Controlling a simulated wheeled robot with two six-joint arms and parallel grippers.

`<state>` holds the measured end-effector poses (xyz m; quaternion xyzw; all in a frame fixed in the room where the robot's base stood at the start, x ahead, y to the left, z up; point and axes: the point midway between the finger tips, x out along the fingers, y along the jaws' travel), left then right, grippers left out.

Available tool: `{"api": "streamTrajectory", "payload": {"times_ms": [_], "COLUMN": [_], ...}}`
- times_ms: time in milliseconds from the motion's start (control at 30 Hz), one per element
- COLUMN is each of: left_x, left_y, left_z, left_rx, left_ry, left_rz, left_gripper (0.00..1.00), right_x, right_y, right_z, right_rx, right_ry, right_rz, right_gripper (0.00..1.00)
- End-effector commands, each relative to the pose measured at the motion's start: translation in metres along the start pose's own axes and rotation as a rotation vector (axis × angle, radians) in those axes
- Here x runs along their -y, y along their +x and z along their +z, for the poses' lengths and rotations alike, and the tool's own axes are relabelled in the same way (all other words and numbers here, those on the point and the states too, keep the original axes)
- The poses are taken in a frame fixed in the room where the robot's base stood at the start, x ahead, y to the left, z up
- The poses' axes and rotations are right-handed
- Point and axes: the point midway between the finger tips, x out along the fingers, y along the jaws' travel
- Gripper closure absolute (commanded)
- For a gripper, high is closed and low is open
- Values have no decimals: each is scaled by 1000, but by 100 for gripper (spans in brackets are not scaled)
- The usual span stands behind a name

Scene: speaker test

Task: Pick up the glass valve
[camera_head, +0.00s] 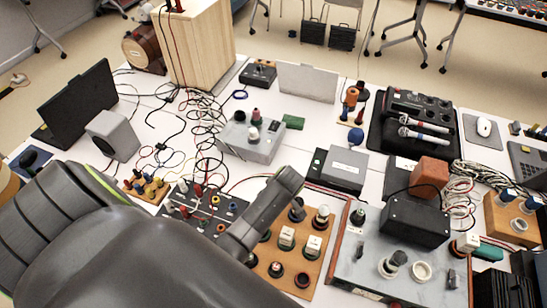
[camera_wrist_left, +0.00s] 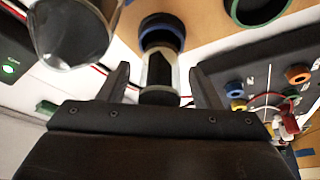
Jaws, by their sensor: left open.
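My left gripper (camera_wrist_left: 160,70) is open in the left wrist view. Between its fingers stands a slim glass-walled piece with dark ends (camera_wrist_left: 159,72), in a blue-ringed socket, with visible gaps to the fingers. A larger clear glass bulb with a pointed tip (camera_wrist_left: 75,30) is left of the fingers. I cannot tell for sure which of these two is the glass valve. In the head view the bulb seems to be the pale-topped piece (camera_head: 322,214) on the wooden board (camera_head: 285,293). My left arm covers part of the board there. My right gripper is not in view.
The black panel with coloured sockets (camera_head: 180,189) lies left of the board. A grey box (camera_head: 345,170) stands behind it, and a grey panel with a black box (camera_head: 415,220) stands to its right. Loose cables (camera_head: 207,115) spread across the white table.

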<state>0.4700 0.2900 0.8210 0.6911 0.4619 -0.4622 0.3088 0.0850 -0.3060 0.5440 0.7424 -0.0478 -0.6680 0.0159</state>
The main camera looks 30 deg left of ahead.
Motion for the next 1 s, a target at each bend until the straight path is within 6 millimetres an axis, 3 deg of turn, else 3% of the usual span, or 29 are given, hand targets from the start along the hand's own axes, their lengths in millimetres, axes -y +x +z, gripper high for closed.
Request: {"api": "streamTrajectory", "payload": {"times_ms": [67,433,767,1000], "left_x": [0,0,-1,-2], "left_y": [-1,-1,-6,-38], "left_z": [0,0,-2,-16], "left_rx": [0,0,0,-3], "left_ry": [0,0,-1,-2], "left_rz": [0,0,1,5], "left_gripper": [42,90,90,90], "right_x": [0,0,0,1], "right_y": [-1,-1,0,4], "right_z": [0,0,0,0], "right_rx": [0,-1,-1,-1], "right_ry": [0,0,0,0], "right_rz": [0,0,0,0], "right_gripper": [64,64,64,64]}}
